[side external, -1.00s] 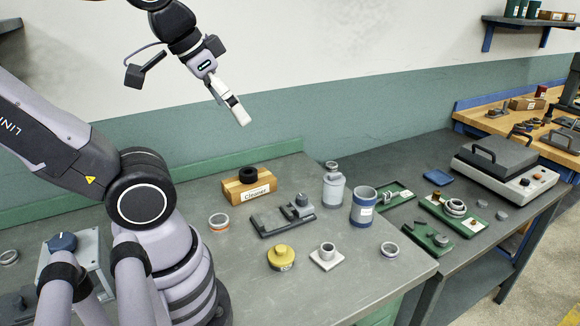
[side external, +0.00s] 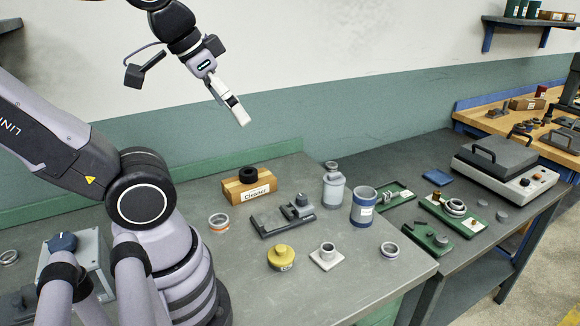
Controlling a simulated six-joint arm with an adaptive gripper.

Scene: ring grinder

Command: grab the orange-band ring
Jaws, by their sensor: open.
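The orange-band ring (side external: 218,223) lies flat on the grey bench, a pale metal ring with an orange band around its side. It is in front of and to the left of the wooden block. My gripper (side external: 243,121) is high above the bench, near the wall, well apart from the ring and pointing down to the right. It is open, with nothing visible in it, though its fingers overlap from this angle.
A dark fixture (side external: 283,219), a yellow knobbed part (side external: 281,257), a pale square-based part (side external: 327,257) and another metal ring (side external: 390,250) lie to the right.

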